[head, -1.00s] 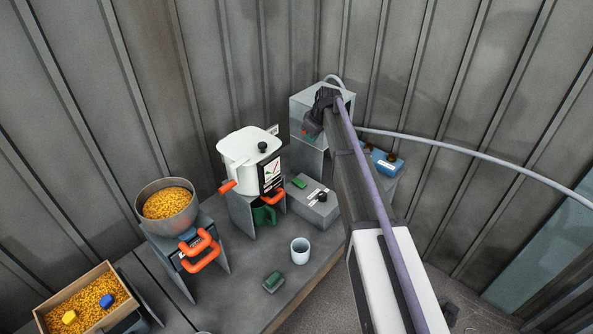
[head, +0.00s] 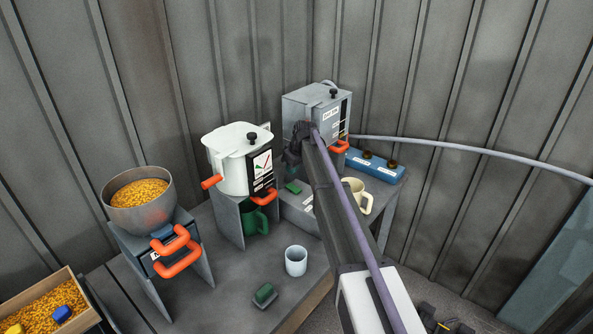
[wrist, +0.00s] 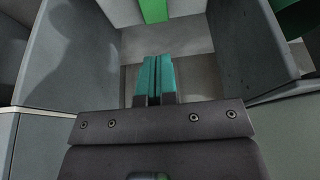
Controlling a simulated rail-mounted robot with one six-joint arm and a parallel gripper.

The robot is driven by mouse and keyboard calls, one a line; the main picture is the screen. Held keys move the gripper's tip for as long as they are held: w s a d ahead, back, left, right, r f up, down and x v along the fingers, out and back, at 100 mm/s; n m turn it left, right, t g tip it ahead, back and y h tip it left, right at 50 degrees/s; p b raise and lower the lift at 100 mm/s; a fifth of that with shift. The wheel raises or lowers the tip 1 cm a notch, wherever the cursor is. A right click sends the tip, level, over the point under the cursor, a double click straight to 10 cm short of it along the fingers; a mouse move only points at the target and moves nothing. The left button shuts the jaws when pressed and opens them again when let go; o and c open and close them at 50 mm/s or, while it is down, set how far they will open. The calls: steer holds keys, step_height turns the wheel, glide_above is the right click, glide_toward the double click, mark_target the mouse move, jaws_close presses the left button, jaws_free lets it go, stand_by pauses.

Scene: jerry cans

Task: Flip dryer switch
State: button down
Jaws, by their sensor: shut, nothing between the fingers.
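A low grey box (head: 294,205) with a green piece (head: 292,187) on its top stands on the bench, partly hidden behind my arm. I cannot read its label, nor tell which machine is the dryer or which part is its switch. My gripper (wrist: 156,78) is shut and empty. In the wrist view its teal fingertips lie together between grey panels, with a green strip (wrist: 153,10) beyond them. In the head view my arm's end is just in front of a grey machine (head: 312,104) with a black knob; the fingertips are hard to make out there.
A white pot-like machine (head: 232,160) stands left of the arm, with a green mug (head: 256,218) below. A bowl of yellow grains (head: 140,207) is at left.

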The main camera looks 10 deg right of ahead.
mark_target(289, 185)
steer(key=b+x, duration=0.1)
steer(key=x, duration=0.1)
steer(key=b+x, duration=0.3)
steer(key=x, duration=0.1)
steer(key=shift+s+d+f, duration=0.15)
steer(key=shift+s+d, duration=0.1)
steer(key=shift+s, duration=0.05)
steer(key=shift+w+a+f+b, duration=0.1)
steer(key=shift+f+b, duration=0.35)
steer(key=shift+b, duration=0.15)
steer(key=shift+r, duration=0.15)
steer(key=shift+s+d+r+p, duration=0.2)
steer(key=shift+s+d+p, duration=0.15)
steer(key=shift+s+d, duration=0.15)
steer(key=shift+r, duration=0.1)
